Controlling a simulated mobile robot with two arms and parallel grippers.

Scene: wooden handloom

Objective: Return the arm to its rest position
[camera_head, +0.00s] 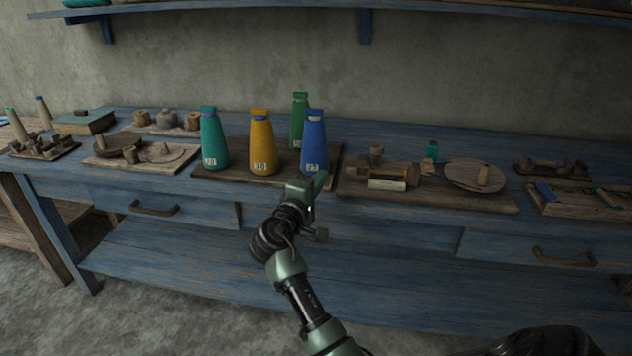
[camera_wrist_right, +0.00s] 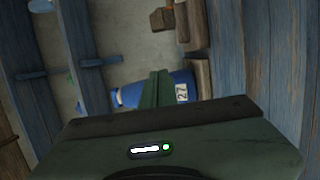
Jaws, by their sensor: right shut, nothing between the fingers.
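My right arm rises from the bottom centre of the head view. Its gripper (camera_head: 318,184) is shut and empty, just in front of the blue cone (camera_head: 313,140) at the bench's front edge. In the right wrist view the closed fingers (camera_wrist_right: 155,88) overlap the blue cone (camera_wrist_right: 183,92), which carries a "27" label. I cannot tell whether the fingers touch the cone. My left gripper is not in view.
Teal (camera_head: 214,140), yellow (camera_head: 262,145) and green (camera_head: 299,115) cones stand upright beside the blue one on a dark board. The blue bench (camera_head: 420,240) holds wooden boards (camera_head: 430,195) with small parts on both sides. A shelf (camera_head: 250,14) runs above. Free floor lies in front.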

